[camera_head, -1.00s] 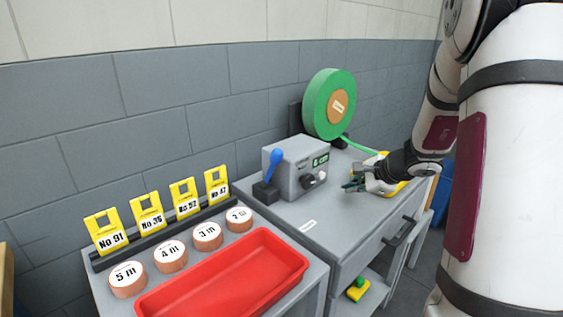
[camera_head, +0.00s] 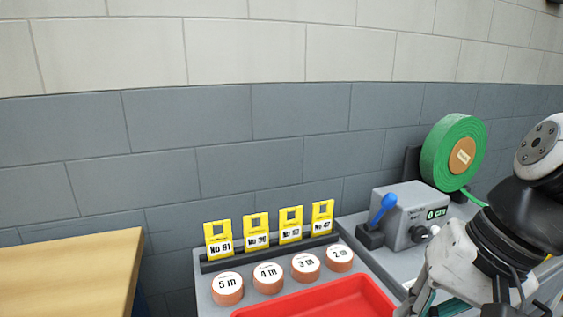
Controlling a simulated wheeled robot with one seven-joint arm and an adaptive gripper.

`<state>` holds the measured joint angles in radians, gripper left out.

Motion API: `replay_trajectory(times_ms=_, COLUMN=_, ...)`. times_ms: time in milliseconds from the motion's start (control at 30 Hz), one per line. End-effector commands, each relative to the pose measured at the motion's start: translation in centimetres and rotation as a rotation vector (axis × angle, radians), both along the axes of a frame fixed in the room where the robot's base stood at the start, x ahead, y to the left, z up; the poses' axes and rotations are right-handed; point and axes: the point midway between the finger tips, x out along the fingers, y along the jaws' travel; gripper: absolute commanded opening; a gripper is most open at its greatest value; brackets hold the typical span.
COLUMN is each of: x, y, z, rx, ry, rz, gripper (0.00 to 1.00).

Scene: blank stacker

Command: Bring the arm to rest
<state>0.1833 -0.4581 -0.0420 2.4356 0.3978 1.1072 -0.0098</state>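My arm (camera_head: 520,215) is folded in at the right of the head view, close to the camera. My gripper (camera_head: 432,305) is at its lower end, pointing down and cut by the bottom edge. Its fingers show only in part, so I cannot tell whether it is open or shut, or whether it holds anything. It appears in front of the grey cabinet and to the right of the red tray (camera_head: 330,300).
Yellow numbered tags (camera_head: 291,223) stand in a dark rack behind several labelled round blocks (camera_head: 268,278). A grey machine (camera_head: 405,212) with a blue lever and a green tape roll (camera_head: 452,150) stand at right. A wooden table (camera_head: 70,270) is at left.

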Motion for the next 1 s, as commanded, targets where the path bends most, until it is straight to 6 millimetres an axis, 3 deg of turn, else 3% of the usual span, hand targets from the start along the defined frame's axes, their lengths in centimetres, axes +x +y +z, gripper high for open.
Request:
replay_trajectory(times_ms=33, x=-2.0, y=0.1, z=0.0, rx=-0.054, ry=-0.001, rz=0.065, gripper=0.0)
replay_trajectory(times_ms=200, x=-6.9, y=-1.2, z=-0.6, rx=-0.21, ry=0.021, rz=0.211, gripper=0.0)
replay_trajectory(times_ms=467, x=-11.6, y=-4.0, z=-1.1, rx=-0.413, ry=0.033, rz=0.35, gripper=0.0)
replay_trajectory(times_ms=867, x=-10.7, y=-3.8, z=5.9, rx=-0.414, ry=-0.058, rz=0.33, gripper=0.0)
replay_trajectory(times_ms=1000, x=-10.7, y=-3.7, z=9.6, rx=-0.421, ry=-0.108, rz=0.324, gripper=0.0)
